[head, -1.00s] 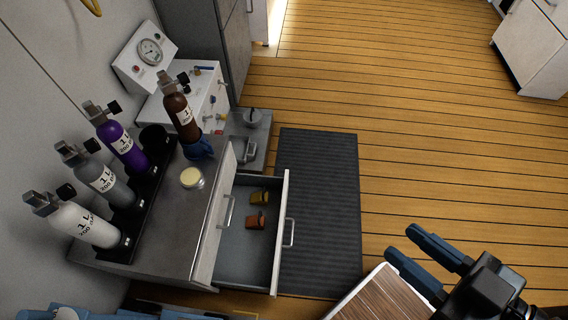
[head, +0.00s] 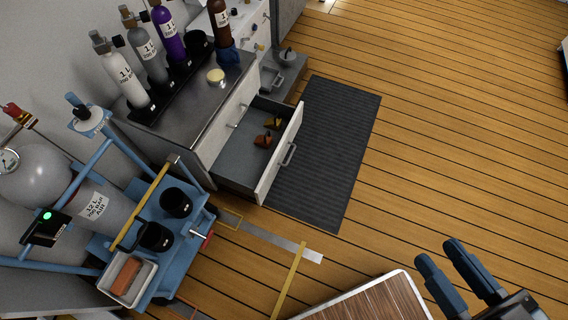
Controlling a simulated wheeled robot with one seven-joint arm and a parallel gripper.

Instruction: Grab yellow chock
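A yellow chock (head: 274,123) lies inside the open drawer (head: 236,165) of the grey-topped cabinet. An orange chock (head: 263,140) lies just in front of it in the same drawer, and the two are close together. My gripper (head: 438,254) is at the lower right, far from the drawer. Its two dark blue fingers are apart, with nothing between them.
A wood-topped surface with a white edge (head: 372,298) stands beside my gripper. A blue cart (head: 170,240) with a large grey cylinder and a white bin (head: 143,282) holding an orange block is at left. A dark mat (head: 325,150) lies right of the drawer.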

